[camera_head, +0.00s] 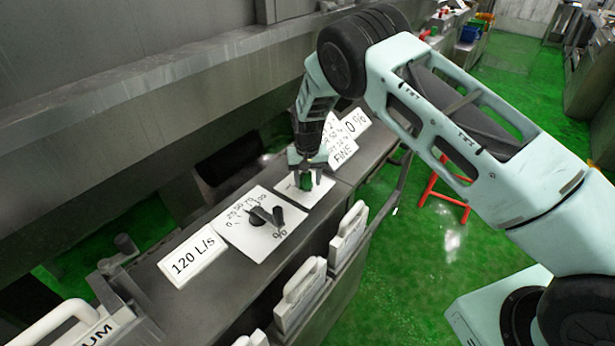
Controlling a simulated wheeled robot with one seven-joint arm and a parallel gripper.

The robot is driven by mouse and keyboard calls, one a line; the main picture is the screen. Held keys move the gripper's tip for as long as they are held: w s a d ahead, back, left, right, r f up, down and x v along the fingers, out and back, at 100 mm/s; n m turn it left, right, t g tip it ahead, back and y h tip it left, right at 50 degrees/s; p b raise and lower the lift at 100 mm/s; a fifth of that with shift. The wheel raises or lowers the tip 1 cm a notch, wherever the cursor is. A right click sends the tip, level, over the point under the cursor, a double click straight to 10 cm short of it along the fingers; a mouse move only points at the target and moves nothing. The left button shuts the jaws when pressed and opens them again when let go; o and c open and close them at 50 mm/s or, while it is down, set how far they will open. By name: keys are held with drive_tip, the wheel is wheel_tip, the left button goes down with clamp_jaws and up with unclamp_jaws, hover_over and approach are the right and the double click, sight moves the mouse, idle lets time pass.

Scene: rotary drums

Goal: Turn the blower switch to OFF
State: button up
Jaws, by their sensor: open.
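A small white plate (316,194) lies on top of the grey console, with a small green piece (305,182) on it that looks like a switch knob. Its wording is hidden or too small to read, so I cannot tell for sure that it is the blower switch or which way it points. My gripper (308,177) points down right over this plate. It is open, with its fingertips close around the green piece. I cannot tell whether they touch it.
Nearer, a dial plate (240,232) marked 0 to 100 % carries a black knob (270,217). White-handled panels (300,292) line the console's right side.

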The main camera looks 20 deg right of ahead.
drive_tip(key=shift+c, duration=0.4)
clamp_jaws()
